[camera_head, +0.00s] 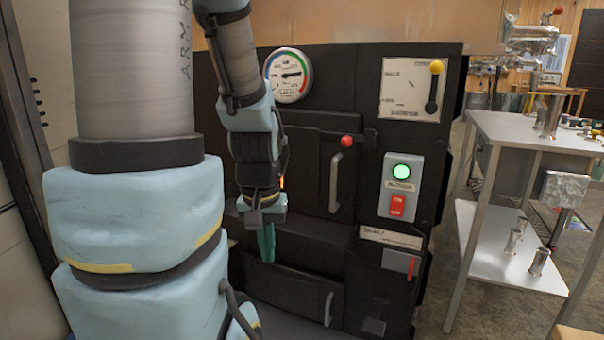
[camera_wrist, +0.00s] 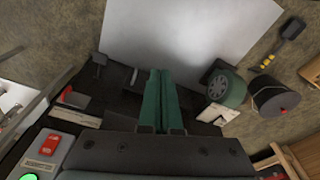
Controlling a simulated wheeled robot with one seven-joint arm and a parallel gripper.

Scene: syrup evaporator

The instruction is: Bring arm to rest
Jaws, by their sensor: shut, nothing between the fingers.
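My gripper (camera_head: 266,258) hangs pointing down in front of the black evaporator front (camera_head: 310,250), in the head view. Its two green fingers are together with nothing between them. The wrist view shows the same closed fingers (camera_wrist: 160,74) at the middle, above a pale flat sheet or panel (camera_wrist: 185,35). My arm is bent in front of the evaporator and hides part of its left side.
The evaporator carries a round gauge (camera_head: 289,75), a red-knobbed lever (camera_head: 347,141), door handles, and a switch box (camera_head: 400,187) with a lit green button. A steel table (camera_head: 530,130) stands right. The wrist view shows a green roll (camera_wrist: 227,88) and dark bucket (camera_wrist: 274,100).

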